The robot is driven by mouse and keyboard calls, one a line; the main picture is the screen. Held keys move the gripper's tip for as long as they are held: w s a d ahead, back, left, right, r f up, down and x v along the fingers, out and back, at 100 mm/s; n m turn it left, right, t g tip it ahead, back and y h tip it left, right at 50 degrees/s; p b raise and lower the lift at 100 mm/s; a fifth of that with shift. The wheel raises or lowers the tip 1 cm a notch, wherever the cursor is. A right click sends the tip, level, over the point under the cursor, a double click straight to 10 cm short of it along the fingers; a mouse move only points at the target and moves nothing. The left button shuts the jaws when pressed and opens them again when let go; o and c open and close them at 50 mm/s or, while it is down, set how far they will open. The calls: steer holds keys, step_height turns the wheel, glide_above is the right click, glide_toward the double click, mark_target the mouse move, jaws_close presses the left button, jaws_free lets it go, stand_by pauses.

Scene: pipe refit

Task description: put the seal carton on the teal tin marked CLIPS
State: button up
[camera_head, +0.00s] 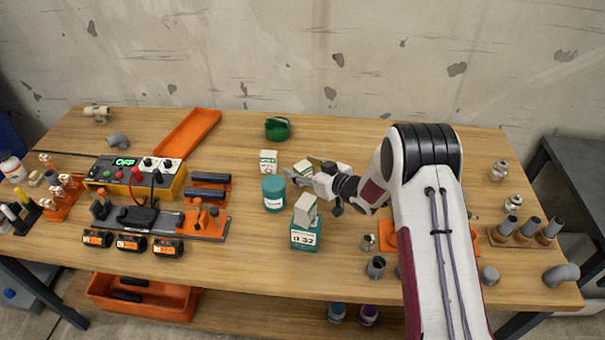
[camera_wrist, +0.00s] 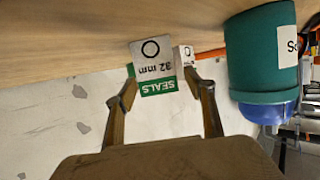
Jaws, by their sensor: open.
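The seal carton (camera_wrist: 152,62), white with a green SEALS band and "32 mm", shows upside down in the wrist view. It lies just beyond and between the tips of my gripper (camera_wrist: 160,84), which is open; contact with the fingers cannot be told. In the head view a white-and-green carton (camera_head: 302,168) is at the tips of my gripper (camera_head: 314,174). The teal tin (camera_head: 273,195) stands left of and nearer than it, with nothing on top.
Another white-and-green carton (camera_head: 268,161) stands behind the tin. A teal box (camera_head: 305,238) marked 32, with a carton (camera_head: 305,207) on top, stands just right of the tin. A green round container (camera_head: 277,129) is at the back.

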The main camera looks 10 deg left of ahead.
mark_target(303, 165)
steer(key=shift+c, duration=0.3)
steer(key=c, duration=1.2)
steer(key=shift+c, duration=0.2)
steer(key=shift+r, duration=0.1)
steer(key=shift+r, duration=4.9)
